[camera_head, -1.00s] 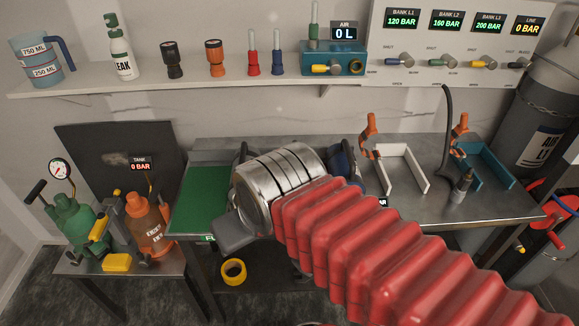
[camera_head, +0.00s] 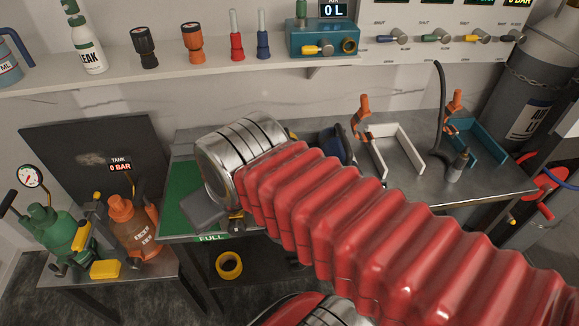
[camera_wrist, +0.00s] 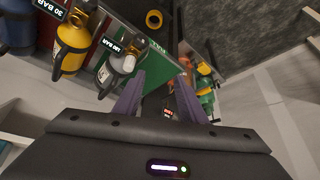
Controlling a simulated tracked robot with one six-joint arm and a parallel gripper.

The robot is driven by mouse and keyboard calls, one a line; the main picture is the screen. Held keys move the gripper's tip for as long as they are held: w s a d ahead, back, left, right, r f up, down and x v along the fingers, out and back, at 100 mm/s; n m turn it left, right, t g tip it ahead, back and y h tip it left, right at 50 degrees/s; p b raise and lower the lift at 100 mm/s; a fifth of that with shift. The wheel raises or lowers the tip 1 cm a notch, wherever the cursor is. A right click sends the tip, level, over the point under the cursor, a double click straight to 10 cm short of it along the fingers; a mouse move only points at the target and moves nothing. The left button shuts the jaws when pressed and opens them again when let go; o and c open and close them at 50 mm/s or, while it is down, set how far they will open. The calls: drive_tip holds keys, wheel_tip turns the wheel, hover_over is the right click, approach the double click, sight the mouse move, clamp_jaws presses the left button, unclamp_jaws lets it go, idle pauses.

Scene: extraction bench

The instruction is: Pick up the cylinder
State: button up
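Several cylinders lie side by side in the wrist view, with black straps or handles and pressure tags. A grey-white cylinder (camera_wrist: 116,70) is nearest the left finger, beside the green FULL mat (camera_wrist: 172,75). A yellow cylinder (camera_wrist: 71,55) tagged 30 BAR is further left, and a blue cylinder (camera_wrist: 16,28) is at the left edge. My gripper (camera_wrist: 158,90) is open, with its two purple-grey fingers apart and nothing visible between them. In the head view my arm hides most of the bench cylinders. A dark blue one (camera_head: 337,147) shows behind it.
Green (camera_head: 59,235) and orange (camera_head: 131,225) pump tanks stand on the low left table. A yellow tape roll (camera_head: 229,264) lies below the bench. White (camera_head: 408,158) and teal (camera_head: 478,137) clamp brackets are on the right of the bench. A shelf (camera_head: 200,62) runs above.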

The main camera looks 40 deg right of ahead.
drive_tip(key=w+d+m+g+h, duration=0.1)
drive_tip(key=w+d+m, duration=0.2)
drive_tip(key=d, duration=1.1)
drive_tip(key=w+d+m+g+h, duration=0.1)
drive_tip(key=w+d+m, duration=0.2)
drive_tip(key=w+d, duration=0.5)
drive_tip(key=d, duration=0.6)
drive_tip(key=shift+d+f+m, duration=0.2)
drive_tip(key=shift+f+m, duration=0.1)
drive_tip(key=shift+m, duration=0.1)
drive_tip(key=shift+w+f, duration=0.1)
drive_tip(key=shift+x, duration=4.2)
drive_tip(key=shift+d, duration=0.15)
drive_tip(key=shift+h, duration=0.3)
drive_tip(key=shift+w+x, duration=0.2)
drive_tip(key=shift+x, duration=2.35)
